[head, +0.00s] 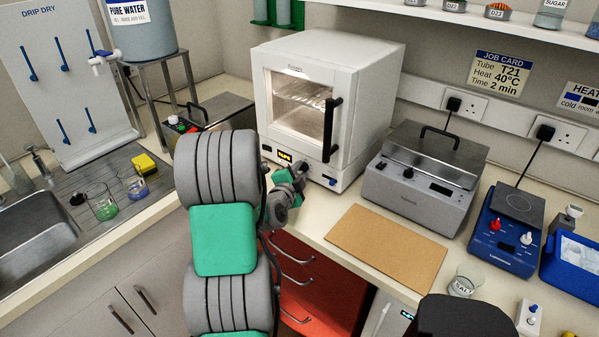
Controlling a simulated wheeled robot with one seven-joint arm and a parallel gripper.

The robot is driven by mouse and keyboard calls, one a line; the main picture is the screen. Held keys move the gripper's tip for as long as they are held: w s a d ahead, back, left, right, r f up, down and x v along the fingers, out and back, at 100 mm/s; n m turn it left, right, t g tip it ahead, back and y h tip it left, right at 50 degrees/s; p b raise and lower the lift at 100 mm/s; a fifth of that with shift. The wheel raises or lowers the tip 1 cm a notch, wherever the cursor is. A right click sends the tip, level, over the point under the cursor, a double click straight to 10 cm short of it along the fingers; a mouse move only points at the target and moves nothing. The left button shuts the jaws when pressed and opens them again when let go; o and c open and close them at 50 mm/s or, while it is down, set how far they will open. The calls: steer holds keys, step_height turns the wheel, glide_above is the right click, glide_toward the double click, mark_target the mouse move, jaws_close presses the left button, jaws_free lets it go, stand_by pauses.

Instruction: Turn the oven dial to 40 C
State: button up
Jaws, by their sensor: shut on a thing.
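The white oven (372,100) stands on the bench in the middle of the head view, its glass door closed. Its lower front panel carries a small lit yellow display (284,156), too small to read. The dark oven dial (302,167) is just right of the display and partly hidden by my gripper. My gripper (298,175) is at the panel, shut on the dial. The dial's marks and pointer cannot be made out. A job card (498,73) on the wall reads tube T21, heat 40°C, time 2 min.
The oven's black door handle (331,130) sticks out above and right of my gripper. A grey lidded bath (420,185) and a blue hotplate (505,235) stand to the right. A brown board (388,247) lies in front. Red drawers (318,285) are below the bench edge.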

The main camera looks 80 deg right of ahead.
steer(key=shift+f+n+b, duration=0.1)
steer(key=shift+n+b, duration=0.2)
jaws_close()
steer(key=n+g+y+b, duration=0.1)
steer(key=n+b, duration=0.1)
steer(key=shift+n+y+b, duration=0.3)
steer(key=shift+n, duration=0.1)
steer(key=shift+w+n+g+y+b, duration=0.2)
steer(key=shift+n+g+y+b, duration=0.2)
steer(key=shift+n+g+b, duration=0.5)
steer(key=n+g+y+b, duration=0.1)
steer(key=n+g, duration=0.1)
steer(key=n, duration=0.2)
steer(key=shift+w+n+b, duration=0.1)
steer(key=shift+n+b, duration=0.3)
steer(key=n+g, duration=0.1)
steer(key=n, duration=0.1)
steer(key=n+g+p, duration=0.1)
steer(key=n+g, duration=0.1)
steer(key=shift+w+d+n+y, duration=0.1)
steer(key=shift+w+n+y, duration=0.05)
steer(key=shift+n+y, duration=0.2)
steer(key=n+g, duration=0.2)
steer(key=n, duration=0.1)
steer(key=shift+p, duration=0.4)
steer(key=shift+f+n+g, duration=0.1)
steer(key=shift+n+g, duration=0.6)
steer(key=shift+n, duration=0.45)
